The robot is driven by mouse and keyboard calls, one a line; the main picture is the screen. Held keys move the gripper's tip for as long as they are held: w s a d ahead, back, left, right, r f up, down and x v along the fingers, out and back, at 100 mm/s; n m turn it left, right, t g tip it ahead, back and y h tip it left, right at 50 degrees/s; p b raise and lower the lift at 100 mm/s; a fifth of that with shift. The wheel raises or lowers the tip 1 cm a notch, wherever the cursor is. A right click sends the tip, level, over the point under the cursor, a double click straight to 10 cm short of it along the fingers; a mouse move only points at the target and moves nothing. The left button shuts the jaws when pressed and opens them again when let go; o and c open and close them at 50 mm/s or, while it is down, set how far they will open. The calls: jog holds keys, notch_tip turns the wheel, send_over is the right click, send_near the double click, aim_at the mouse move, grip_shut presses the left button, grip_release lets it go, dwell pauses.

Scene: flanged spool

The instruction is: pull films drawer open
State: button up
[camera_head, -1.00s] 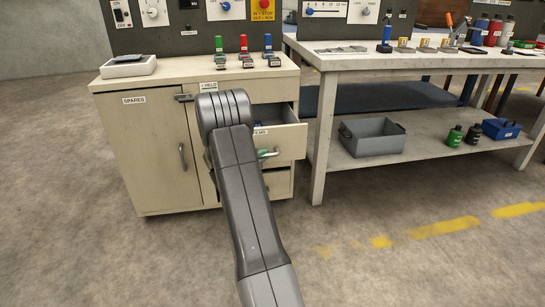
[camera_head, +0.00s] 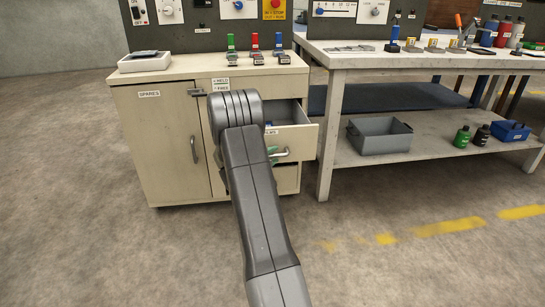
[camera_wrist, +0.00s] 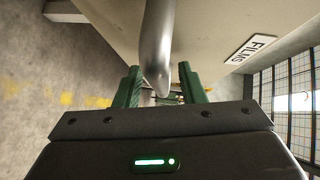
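The films drawer (camera_head: 300,136) is pulled partway out of the cream cabinet, and its dark inside shows from above. Its FILMS label is partly hidden by my arm in the head view and clear in the wrist view (camera_wrist: 252,48). Its metal bar handle (camera_head: 285,154) shows at the front. In the wrist view, the handle (camera_wrist: 157,45) reaches between the two green fingers of my gripper (camera_wrist: 159,68). The fingers stand apart, with gaps beside the bar, so my gripper looks open. In the head view, my arm hides most of the gripper.
The cabinet (camera_head: 158,140) has a SPARES door on the left. A workbench (camera_head: 420,62) stands close to the right of the open drawer, with a grey bin (camera_head: 379,136) on its lower shelf. The floor in front (camera_head: 400,270) is clear.

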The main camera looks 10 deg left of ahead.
jog(key=p+v, duration=0.3)
jog(key=v, duration=1)
jog(key=shift+s+a, duration=0.15)
jog(key=shift+s, duration=0.2)
jog(key=b+x, duration=0.3)
jog(key=x, duration=1)
jog(key=shift+w+d, duration=0.2)
jog(key=shift+w, duration=0.4)
